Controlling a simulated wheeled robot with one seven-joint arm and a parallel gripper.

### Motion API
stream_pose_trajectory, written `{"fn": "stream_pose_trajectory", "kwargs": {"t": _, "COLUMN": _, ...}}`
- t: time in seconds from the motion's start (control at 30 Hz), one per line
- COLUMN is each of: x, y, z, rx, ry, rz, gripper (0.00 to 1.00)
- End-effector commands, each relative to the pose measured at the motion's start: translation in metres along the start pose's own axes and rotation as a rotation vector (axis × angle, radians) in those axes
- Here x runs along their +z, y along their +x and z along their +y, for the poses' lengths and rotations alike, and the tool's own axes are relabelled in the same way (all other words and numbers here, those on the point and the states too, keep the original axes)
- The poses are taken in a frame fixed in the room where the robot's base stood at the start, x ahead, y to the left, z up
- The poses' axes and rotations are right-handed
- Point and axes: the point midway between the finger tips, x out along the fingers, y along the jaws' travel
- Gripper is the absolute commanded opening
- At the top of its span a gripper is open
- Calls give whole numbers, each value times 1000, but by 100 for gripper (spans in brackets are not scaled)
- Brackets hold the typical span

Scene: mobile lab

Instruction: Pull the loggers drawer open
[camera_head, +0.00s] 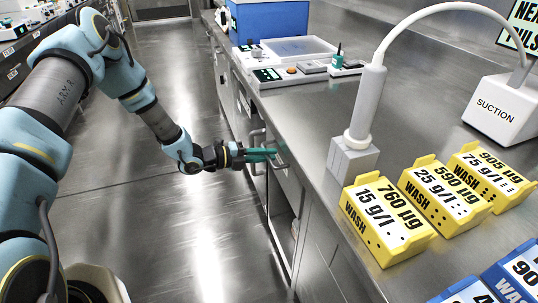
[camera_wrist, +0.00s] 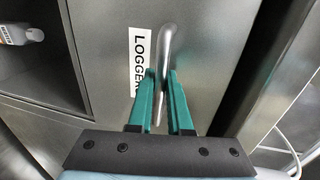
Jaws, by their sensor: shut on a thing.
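The loggers drawer (camera_wrist: 100,50) has a grey metal front with a white label (camera_wrist: 137,62) reading "LOGGER", its end hidden behind a finger. Its bar handle (camera_wrist: 168,42) runs between my two green fingers in the wrist view. My gripper (camera_wrist: 163,92) is shut on that handle, one finger on each side. In the head view my gripper (camera_head: 274,154) reaches the front of the bench from the left, at the handle (camera_head: 281,163). The drawer front is seen very obliquely there, so I cannot tell how far it stands out.
The steel bench top (camera_head: 320,115) carries a suction unit (camera_head: 502,108), a grey stand (camera_head: 352,158), yellow wash boxes (camera_head: 388,218) and a blue box (camera_head: 270,20). An open recess (camera_wrist: 30,65) is beside the drawer. The floor (camera_head: 150,220) left of the bench is clear.

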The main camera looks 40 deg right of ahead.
Motion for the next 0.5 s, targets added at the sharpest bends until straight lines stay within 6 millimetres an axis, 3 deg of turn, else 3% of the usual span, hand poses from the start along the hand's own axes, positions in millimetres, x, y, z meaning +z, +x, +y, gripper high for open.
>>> {"fn": "stream_pose_trajectory", "kwargs": {"t": 0.27, "x": 2, "y": -48, "z": 12, "rx": 2, "ry": 0, "rz": -5, "gripper": 0}}
{"fn": "stream_pose_trajectory", "kwargs": {"t": 0.5, "x": 2, "y": -112, "z": 26, "rx": 2, "ry": 0, "rz": -5, "gripper": 0}}
